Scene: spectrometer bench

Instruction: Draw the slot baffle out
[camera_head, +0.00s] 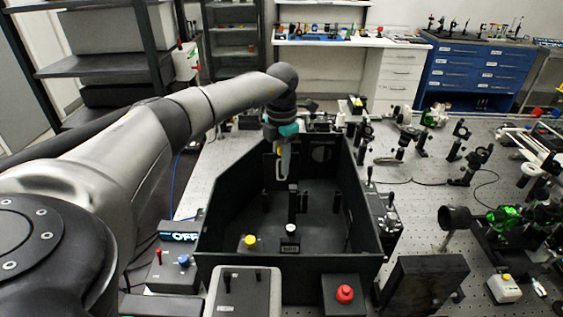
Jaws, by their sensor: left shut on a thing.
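My left arm reaches in from the left, and its gripper (282,172) points down inside the far part of an open black box (212,232). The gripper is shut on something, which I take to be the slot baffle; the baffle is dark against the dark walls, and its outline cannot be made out. A pale part with a yellow mark shows at the jaws. A slim black post (292,205) stands on the box floor just below and in front of the gripper. My right gripper is not in view.
A yellow knob (250,241) and a small white-topped part (290,229) are in the box. A red button (345,293) sits at its front. Crowded optics, including a dark cylinder (454,217), stand on the perforated bench at right. Shelves (110,65) stand behind left.

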